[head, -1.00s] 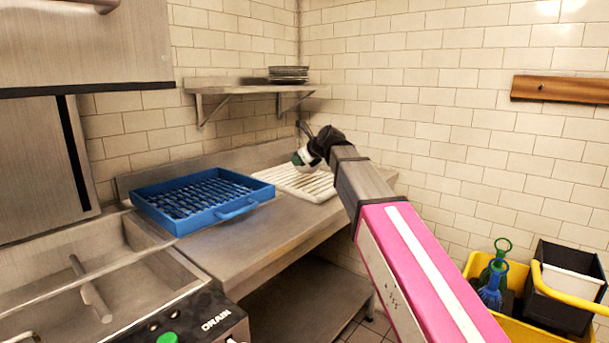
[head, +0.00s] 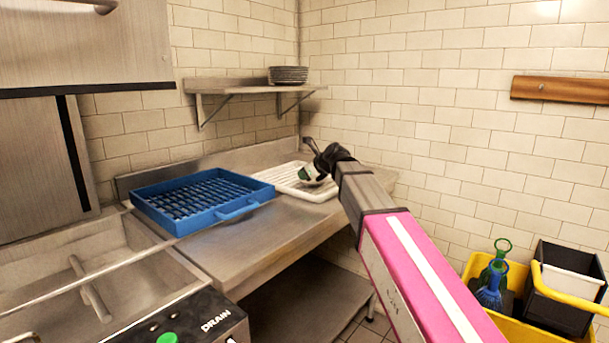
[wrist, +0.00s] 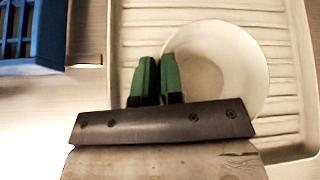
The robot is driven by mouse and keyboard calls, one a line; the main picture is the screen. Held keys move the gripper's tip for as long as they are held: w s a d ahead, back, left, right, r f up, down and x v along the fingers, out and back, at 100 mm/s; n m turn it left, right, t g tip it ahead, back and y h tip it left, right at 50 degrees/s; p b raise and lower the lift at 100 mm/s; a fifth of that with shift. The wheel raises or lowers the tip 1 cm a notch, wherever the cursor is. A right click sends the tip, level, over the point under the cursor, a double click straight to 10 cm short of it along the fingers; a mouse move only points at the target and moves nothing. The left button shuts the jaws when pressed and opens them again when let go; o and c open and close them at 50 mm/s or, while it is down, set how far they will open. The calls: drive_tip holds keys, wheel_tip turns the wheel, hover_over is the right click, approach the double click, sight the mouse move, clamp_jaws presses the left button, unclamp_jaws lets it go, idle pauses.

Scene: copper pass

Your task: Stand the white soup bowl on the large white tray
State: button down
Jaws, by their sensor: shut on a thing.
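The white soup bowl (wrist: 220,75) shows in the wrist view over the ribbed surface of the large white tray (wrist: 285,122). My gripper (wrist: 157,75), with green fingertips, is shut on the bowl's left rim. In the head view, my gripper (head: 308,174) is low over the white tray (head: 268,176), and the bowl (head: 322,178) is mostly hidden behind the fingers and wrist. I cannot tell whether the bowl's base touches the tray.
A blue slatted rack (head: 252,204) stands left of the tray on the steel counter (head: 250,240). A wall shelf (head: 235,88) with stacked plates (head: 288,75) is above. The sink is at the left, and a yellow bucket (head: 520,328) with brushes stands at the lower right.

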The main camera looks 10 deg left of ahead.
drive_tip(key=c, duration=1.2)
unclamp_jaws()
drive_tip(key=shift+c, duration=0.2)
drive_tip(key=v, duration=1.2)
